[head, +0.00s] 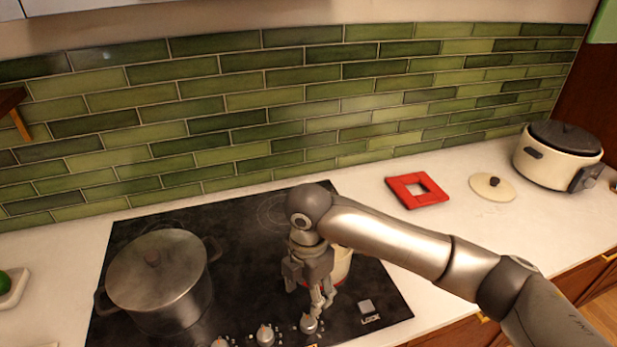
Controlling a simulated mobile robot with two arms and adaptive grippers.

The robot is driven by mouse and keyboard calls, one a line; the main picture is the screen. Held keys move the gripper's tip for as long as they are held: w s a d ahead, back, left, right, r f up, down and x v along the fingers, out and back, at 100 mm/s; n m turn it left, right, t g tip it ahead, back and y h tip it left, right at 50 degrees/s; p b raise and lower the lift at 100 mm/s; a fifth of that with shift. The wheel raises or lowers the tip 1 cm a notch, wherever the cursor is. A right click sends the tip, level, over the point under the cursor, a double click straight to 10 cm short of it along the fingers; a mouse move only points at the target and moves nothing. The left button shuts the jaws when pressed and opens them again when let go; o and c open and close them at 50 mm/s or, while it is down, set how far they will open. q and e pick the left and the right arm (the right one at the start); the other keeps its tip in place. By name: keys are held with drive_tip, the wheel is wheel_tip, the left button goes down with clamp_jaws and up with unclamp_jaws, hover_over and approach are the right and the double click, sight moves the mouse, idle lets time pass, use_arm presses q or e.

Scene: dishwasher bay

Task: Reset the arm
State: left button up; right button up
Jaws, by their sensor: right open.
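My right arm reaches in from the right over the black cooktop (240,210). My right gripper (322,302) points down above the cooktop's front part, close to the control knobs (265,335). It is open, and I see nothing held in it. A cream pot with a red base (342,266) stands just behind the gripper and is mostly hidden by it and the arm. I cannot tell whether the fingers touch the pot or a knob. My left gripper is not in view.
A large lidded steel pot (158,280) stands on the cooktop's left. A red square trivet (416,190), a cream lid (492,187) and a cream cooker (556,160) sit on the white counter (470,225). Green tiles (270,95) back the counter. A dish (12,288) shows at far left.

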drive_tip(key=s+a+f+m+t+y, duration=0.1)
drive_tip(key=s+a+f+m+y, duration=0.2)
drive_tip(key=s+f+m+y, duration=0.45)
drive_tip(key=s+d+f+m+t+h, duration=0.1)
drive_tip(key=s+d+m+h, duration=0.1)
drive_tip(key=s+d+m, duration=0.5)
drive_tip(key=s+d+f+m+t+h, duration=0.1)
drive_tip(key=s+d+m+h, duration=0.2)
drive_tip(key=d, duration=0.6)
drive_tip(key=s+d+f+m+t+h, duration=0.1)
drive_tip(key=s+d+f+m+h, duration=0.1)
drive_tip(key=s+d+m, duration=0.4)
wheel_tip(320, 180, down, 29)
drive_tip(key=w+d+g+b, duration=0.1)
drive_tip(key=g+b, duration=0.1)
drive_tip(key=b, duration=0.2)
drive_tip(key=s+d+f+b, duration=0.1)
drive_tip(key=s+f+b, duration=0.1)
drive_tip(key=s+f, duration=0.6)
drive_tip(key=s+d+f+g+b, duration=0.1)
drive_tip(key=s+d+f+b, duration=0.1)
drive_tip(key=s+f, duration=0.6)
wheel_tip(320, 180, down, 5)
drive_tip(key=shift+s+d+f, duration=0.1)
drive_tip(key=shift+s+d, duration=0.15)
drive_tip(key=shift+s, duration=0.15)
